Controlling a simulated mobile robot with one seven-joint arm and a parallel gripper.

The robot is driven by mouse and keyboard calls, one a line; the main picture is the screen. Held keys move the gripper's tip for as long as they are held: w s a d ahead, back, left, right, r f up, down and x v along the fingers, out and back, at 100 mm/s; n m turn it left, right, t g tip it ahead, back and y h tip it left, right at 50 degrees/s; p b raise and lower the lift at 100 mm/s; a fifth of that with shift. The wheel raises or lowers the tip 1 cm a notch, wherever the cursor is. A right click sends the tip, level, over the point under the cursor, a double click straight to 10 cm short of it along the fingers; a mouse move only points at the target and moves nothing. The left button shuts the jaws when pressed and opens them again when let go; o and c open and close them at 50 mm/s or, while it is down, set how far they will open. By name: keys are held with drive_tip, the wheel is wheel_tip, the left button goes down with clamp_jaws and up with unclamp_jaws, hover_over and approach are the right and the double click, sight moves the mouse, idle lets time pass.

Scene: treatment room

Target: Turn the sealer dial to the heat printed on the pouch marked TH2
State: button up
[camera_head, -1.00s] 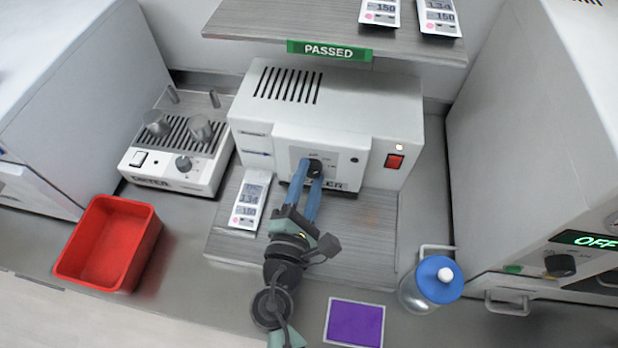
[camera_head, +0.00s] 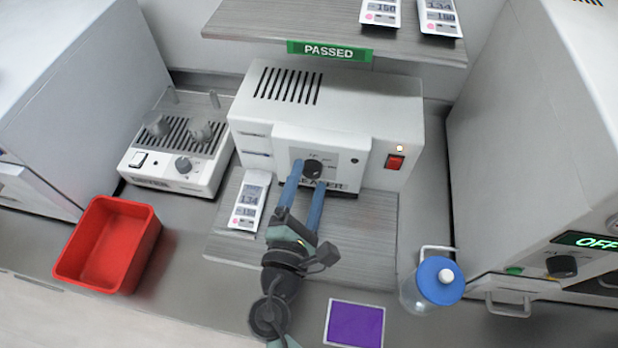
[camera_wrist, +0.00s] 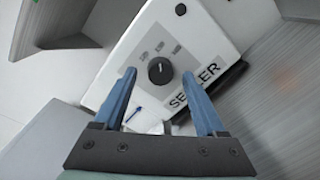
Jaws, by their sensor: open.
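The sealer (camera_head: 330,115) is a white box with a front panel lettered SEALER. Its black dial (camera_head: 313,168) sits on that panel and also shows in the wrist view (camera_wrist: 160,71); a pale pointer line on it points roughly to the top of the wrist picture. My gripper (camera_head: 307,172) is open. Its blue fingers stand apart, one on each side of the dial in the wrist view, with no contact visible. A pouch (camera_head: 249,203) lies on the board left of the dial, and two pouches (camera_head: 381,10) (camera_head: 438,15) lie on the shelf above. Their marks are too small to read surely.
A red tray (camera_head: 108,245), a white device with a knob (camera_head: 180,155), a purple pad (camera_head: 354,323) and a blue-lidded jar (camera_head: 437,281) stand around. The shelf (camera_head: 270,22) overhangs behind the sealer. A large cabinet with an OFF display (camera_head: 588,240) is at right.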

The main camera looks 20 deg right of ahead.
drive_tip(key=b+v, duration=0.2)
drive_tip(key=v, duration=0.9)
drive_tip(key=shift+s+a, duration=0.25)
drive_tip(key=shift+s, duration=0.1)
drive_tip(key=shift+w, duration=0.1)
drive_tip(key=w+a+r+m+t+y, duration=0.1)
drive_tip(key=w+r+m+t+y, duration=0.1)
drive_tip(key=w+r+m, duration=0.7)
drive_tip(key=w+a+r+m+t+y, duration=0.1)
drive_tip(key=w+a+r+m+t, duration=0.3)
drive_tip(key=r, duration=0.9)
drive_tip(key=s+r+m+t+y, duration=0.2)
drive_tip(key=s+r+t+y, duration=0.1)
drive_tip(key=r, duration=1.1)
drive_tip(key=s+a+r+m+t+y, duration=0.1)
drive_tip(key=s+r+t+y, duration=0.3)
drive_tip(key=r, duration=1)
drive_tip(key=shift+s+r+m+t, duration=0.3)
drive_tip(key=shift+s+r+m, duration=0.15)
drive_tip(key=shift+m, duration=0.45)
